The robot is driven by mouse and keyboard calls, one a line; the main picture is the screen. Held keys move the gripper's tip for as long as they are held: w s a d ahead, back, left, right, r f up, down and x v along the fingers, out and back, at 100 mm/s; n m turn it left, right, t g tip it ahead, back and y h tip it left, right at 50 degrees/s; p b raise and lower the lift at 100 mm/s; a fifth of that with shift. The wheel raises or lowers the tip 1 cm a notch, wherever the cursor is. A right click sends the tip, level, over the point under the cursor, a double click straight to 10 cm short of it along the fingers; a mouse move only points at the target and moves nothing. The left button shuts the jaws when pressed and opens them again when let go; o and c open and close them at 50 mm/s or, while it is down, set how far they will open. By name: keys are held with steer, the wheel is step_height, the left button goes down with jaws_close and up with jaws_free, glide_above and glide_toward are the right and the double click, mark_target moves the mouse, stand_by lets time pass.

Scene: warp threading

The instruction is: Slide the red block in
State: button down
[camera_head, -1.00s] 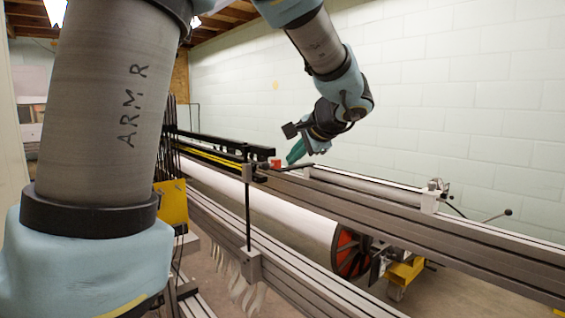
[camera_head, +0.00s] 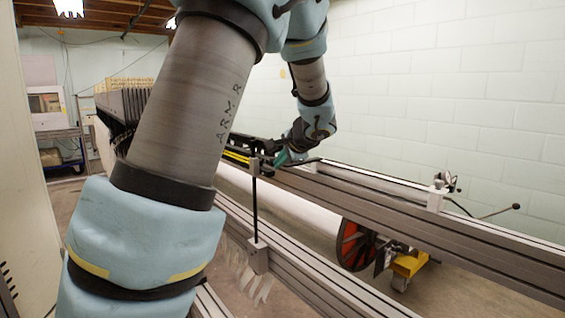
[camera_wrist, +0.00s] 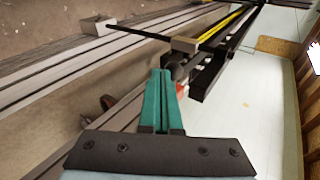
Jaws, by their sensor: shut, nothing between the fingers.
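My gripper (camera_head: 281,159) has green fingers and sits low at the grey metal beam, near the end of the black rails (camera_head: 243,146). In the wrist view its fingers (camera_wrist: 158,74) are pressed together with nothing between them. A small part of the red block (camera_wrist: 182,89) shows just right of the fingers, mostly hidden behind them. I cannot tell whether the fingers touch it. In the wrist view the black rails (camera_wrist: 208,76) run away beyond the block. In the head view I cannot make out the block by the gripper.
A thin upright black rod (camera_head: 254,208) stands in front of the beam (camera_head: 400,210). A grey clamp block (camera_wrist: 184,44) is near the fingertips. A yellow strip (camera_wrist: 222,28) runs beside the rails. A white wall is behind; a red-and-black wheel (camera_head: 354,244) is below.

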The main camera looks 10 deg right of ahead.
steer(key=w+a, duration=0.4)
steer(key=w, duration=0.2)
steer(key=shift+w, duration=0.4)
steer(key=shift+a, duration=0.1)
steer(key=shift+b, duration=0.3)
